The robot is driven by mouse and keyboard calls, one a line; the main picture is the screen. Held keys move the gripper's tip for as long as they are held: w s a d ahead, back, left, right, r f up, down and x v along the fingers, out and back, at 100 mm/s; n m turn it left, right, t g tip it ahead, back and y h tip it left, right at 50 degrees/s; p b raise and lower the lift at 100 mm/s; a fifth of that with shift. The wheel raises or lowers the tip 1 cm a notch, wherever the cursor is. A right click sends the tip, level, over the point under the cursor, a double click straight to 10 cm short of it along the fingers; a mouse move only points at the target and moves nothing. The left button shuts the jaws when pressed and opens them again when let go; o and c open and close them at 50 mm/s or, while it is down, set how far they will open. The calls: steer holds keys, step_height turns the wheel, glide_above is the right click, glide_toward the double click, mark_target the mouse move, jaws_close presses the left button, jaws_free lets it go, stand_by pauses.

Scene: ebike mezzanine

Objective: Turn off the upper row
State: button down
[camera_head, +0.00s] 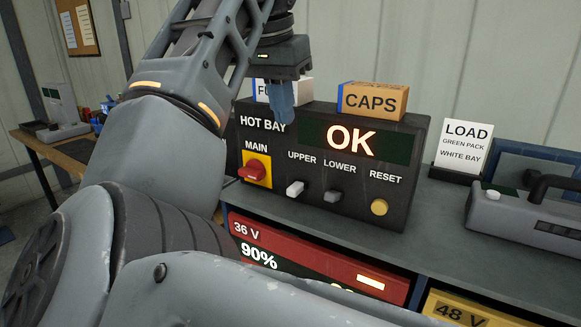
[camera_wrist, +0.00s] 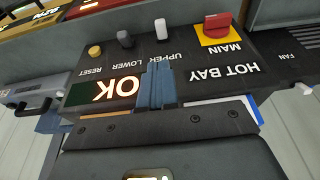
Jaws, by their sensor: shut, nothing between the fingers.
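The black HOT BAY panel (camera_head: 375,229) stands on the bench, its display reading OK. It has a red MAIN rotary switch (camera_head: 252,170) on a yellow plate, a white UPPER lever (camera_head: 295,188), a dark grey LOWER lever (camera_head: 333,196) and a yellow RESET button (camera_head: 379,207). The wrist view shows the panel upside down, with the white UPPER lever (camera_wrist: 161,29) and the grey LOWER lever (camera_wrist: 125,38). My gripper (camera_head: 283,110) is shut and empty, its blue fingers pointing down in front of the panel's upper part, above the levers. It touches no lever that I can see.
An orange CAPS box (camera_head: 373,101) and a partly hidden white box (camera_head: 262,92) sit atop the panel. A LOAD sign (camera_head: 463,146) and a grey handled device (camera_head: 525,215) stand right. Below is a red 36 V pack (camera_head: 300,255). Space before the levers looks clear.

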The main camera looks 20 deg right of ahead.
mark_target(294, 188)
steer(key=x, duration=0.4)
steer(key=p+x, duration=0.1)
steer(key=x, duration=0.9)
steer(key=shift+s+a, duration=0.25)
steer(key=shift+a, duration=0.15)
